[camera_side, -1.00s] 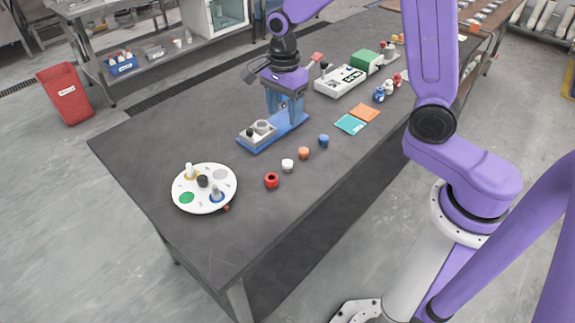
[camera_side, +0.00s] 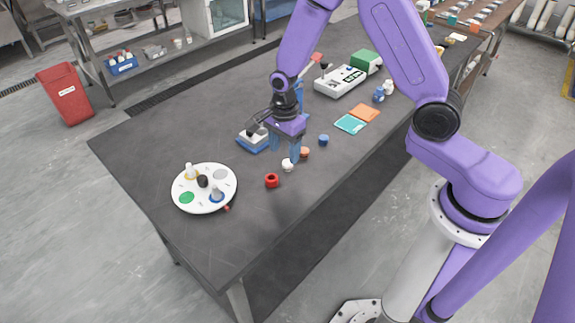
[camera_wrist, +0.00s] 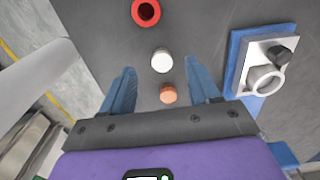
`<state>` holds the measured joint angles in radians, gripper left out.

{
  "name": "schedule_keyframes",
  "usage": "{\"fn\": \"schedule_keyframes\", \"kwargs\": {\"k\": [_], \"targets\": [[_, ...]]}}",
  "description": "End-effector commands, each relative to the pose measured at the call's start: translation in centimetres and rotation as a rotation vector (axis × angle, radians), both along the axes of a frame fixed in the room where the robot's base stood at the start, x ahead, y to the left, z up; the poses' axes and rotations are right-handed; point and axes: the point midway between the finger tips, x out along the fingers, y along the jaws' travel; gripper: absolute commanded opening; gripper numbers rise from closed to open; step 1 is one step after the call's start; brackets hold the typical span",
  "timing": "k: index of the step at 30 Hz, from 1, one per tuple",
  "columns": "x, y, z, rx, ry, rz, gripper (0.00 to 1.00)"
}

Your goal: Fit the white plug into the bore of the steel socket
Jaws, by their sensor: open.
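The white plug (camera_side: 288,166) stands on the dark table in a row of small coloured pieces. In the wrist view the white plug (camera_wrist: 162,60) lies just ahead of my fingertips, roughly midway between them. My gripper (camera_side: 285,148) is open and empty, low over the row; it also shows in the wrist view (camera_wrist: 160,72). The steel socket (camera_wrist: 265,80) is a ring with an open bore on a pale plate with a black knob, on a blue base, to the right of my fingers.
An orange plug (camera_wrist: 168,95) lies between my fingers, close to the white one. A red ring (camera_side: 272,180) and a blue plug (camera_side: 323,140) stand at the row's ends. A round white tray (camera_side: 228,172) with several pieces is at left.

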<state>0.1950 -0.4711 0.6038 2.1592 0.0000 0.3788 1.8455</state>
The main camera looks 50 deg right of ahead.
Motion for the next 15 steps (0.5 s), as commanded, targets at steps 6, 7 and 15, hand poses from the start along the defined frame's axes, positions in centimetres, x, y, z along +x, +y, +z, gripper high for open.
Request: {"fn": "schedule_keyframes", "kwargs": {"k": [6, 7, 15], "targets": [[0.0, -0.6, -1.7, -0.001, 0.003, 0.000, 0.61], [0.0, -0.7, -2.1, -0.001, 0.004, -0.001, 0.61], [0.1, -1.0, -4.9, 0.000, 0.001, 0.001, 0.61]]}}
